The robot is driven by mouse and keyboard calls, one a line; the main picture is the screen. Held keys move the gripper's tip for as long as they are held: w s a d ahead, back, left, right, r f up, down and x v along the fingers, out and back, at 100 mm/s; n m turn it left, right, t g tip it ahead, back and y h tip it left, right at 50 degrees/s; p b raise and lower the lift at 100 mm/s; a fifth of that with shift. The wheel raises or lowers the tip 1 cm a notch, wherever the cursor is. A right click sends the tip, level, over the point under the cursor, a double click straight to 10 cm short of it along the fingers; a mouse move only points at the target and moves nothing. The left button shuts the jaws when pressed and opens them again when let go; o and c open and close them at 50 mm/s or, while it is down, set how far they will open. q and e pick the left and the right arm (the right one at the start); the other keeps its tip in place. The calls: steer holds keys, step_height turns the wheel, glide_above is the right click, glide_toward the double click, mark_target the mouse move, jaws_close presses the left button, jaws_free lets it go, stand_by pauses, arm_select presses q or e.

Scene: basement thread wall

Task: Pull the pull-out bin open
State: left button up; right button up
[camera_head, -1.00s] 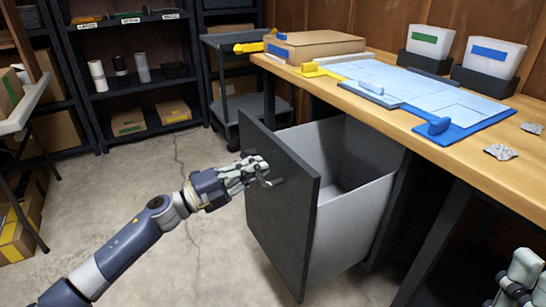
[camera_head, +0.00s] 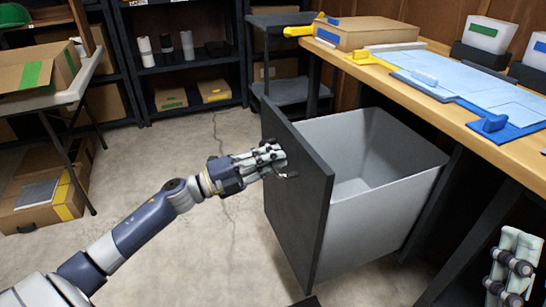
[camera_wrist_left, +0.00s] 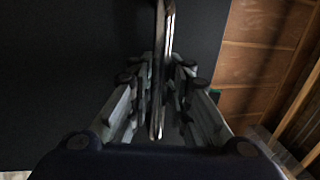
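The pull-out bin (camera_head: 385,205) is a light grey tub with a dark front panel (camera_head: 297,210). It stands well out from under the wooden workbench, and its empty inside shows. My left gripper (camera_head: 278,163) is at the panel's outer face, around the handle (camera_head: 289,175). In the left wrist view the metal handle (camera_wrist_left: 162,75) runs between the fingers of my left gripper (camera_wrist_left: 160,105), which close in on it from both sides. My right gripper (camera_head: 512,268) is at the lower right edge, apart from the bin, its fingertips partly cut off or unclear.
The workbench (camera_head: 480,125) bears a blue mat (camera_head: 465,90), a cardboard box (camera_head: 365,33) and white bins. A dark cart (camera_head: 285,85) and shelves stand behind. A side table (camera_head: 60,97) with a carton is at left. Concrete floor (camera_head: 200,255) is free before the panel.

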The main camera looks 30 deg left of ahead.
arm_select(q)
steer(key=shift+o, duration=0.6)
steer(key=shift+s+a+f, duration=0.15)
steer(key=shift+s, duration=0.05)
steer(key=v, duration=1.1)
steer(key=shift+s+a, duration=0.2)
steer(key=shift+s, duration=0.05)
